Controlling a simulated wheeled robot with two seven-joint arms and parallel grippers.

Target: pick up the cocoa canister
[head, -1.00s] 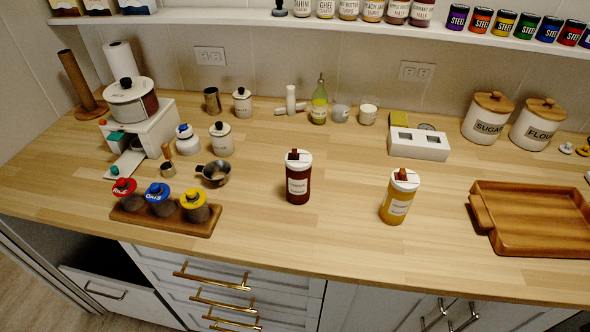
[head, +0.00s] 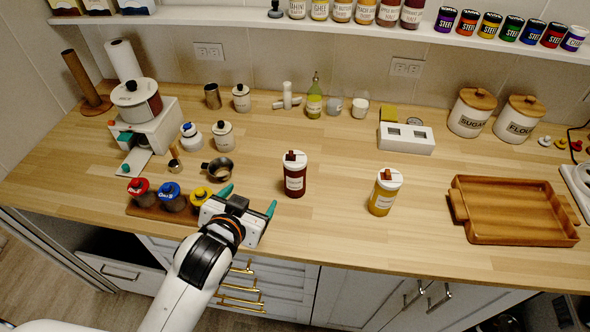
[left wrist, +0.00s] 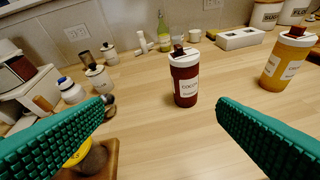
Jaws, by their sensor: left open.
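The dark red-brown canister (head: 294,178) with a white lid and a label that seems to read cocoa stands upright on the wooden counter. In the left wrist view the canister (left wrist: 185,82) stands ahead, between the two teal fingers but beyond their tips. My left gripper (head: 248,200) is open and empty, to the left of the canister and apart from it, near the counter's front edge. Its fingers also show in the left wrist view (left wrist: 163,102). My right gripper is not in view.
A yellow canister (head: 384,193) stands right of the red-brown one. A rack of jars with coloured lids (head: 150,211) is left of my gripper, partly hidden by it. A small metal pot (head: 219,169) sits behind. A wooden tray (head: 512,237) lies at right. Counter around the canister is clear.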

